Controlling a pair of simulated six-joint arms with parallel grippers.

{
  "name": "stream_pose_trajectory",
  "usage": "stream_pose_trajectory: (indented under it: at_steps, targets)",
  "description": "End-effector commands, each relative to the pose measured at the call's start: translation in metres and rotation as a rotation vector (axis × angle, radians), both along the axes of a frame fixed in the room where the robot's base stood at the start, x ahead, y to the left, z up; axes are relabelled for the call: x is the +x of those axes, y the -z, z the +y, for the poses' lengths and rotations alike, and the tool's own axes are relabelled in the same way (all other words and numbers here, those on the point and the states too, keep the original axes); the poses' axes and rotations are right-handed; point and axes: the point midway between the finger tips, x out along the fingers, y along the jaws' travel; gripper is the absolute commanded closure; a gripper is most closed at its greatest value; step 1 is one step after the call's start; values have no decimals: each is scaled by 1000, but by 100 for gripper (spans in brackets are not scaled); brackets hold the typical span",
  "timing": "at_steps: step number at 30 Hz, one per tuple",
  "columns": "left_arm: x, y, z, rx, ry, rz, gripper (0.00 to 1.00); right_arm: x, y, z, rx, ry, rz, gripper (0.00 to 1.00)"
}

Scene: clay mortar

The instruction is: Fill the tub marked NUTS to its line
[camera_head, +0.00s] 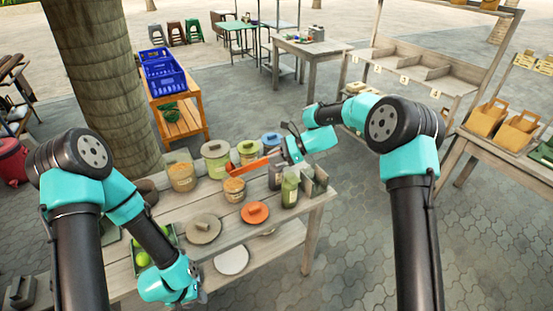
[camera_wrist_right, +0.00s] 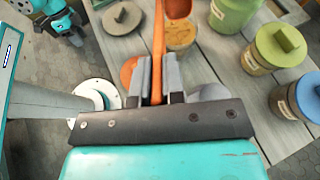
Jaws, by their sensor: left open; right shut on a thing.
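My right gripper (camera_head: 283,156) is shut on the handle of an orange scoop (camera_head: 250,166); in the right wrist view the handle (camera_wrist_right: 158,45) runs between its fingers. The scoop's bowl (camera_wrist_right: 178,8) is above and beside an open tub with brown contents (camera_wrist_right: 180,36), which also stands at the table's middle in the head view (camera_head: 234,190). I cannot tell whether the bowl holds anything. Another open tub (camera_head: 182,177) stands further left. No tub's lettering or line is readable. My left gripper (camera_head: 188,297) is open and empty at the table's near left.
Lidded tubs stand behind: green (camera_head: 215,158), yellow-green (camera_head: 248,152) and blue (camera_head: 271,140). A taupe lid (camera_head: 203,229) and an orange lid (camera_head: 255,212) lie in front. A green bottle (camera_head: 290,190) stands right. A green crate (camera_head: 168,236) with green fruit is at left.

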Motion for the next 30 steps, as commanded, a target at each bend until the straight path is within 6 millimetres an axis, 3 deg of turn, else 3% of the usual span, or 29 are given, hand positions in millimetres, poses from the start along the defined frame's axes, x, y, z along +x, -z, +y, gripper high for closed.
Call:
stream_pose_trajectory:
  at_steps: [18,30]
  targets:
    - [0,0,0,0,0,0,58,-8,-58,45,-423,-2,-83,100]
    - [0,0,0,0,0,0,58,-14,-78,78,-672,-5,-125,100]
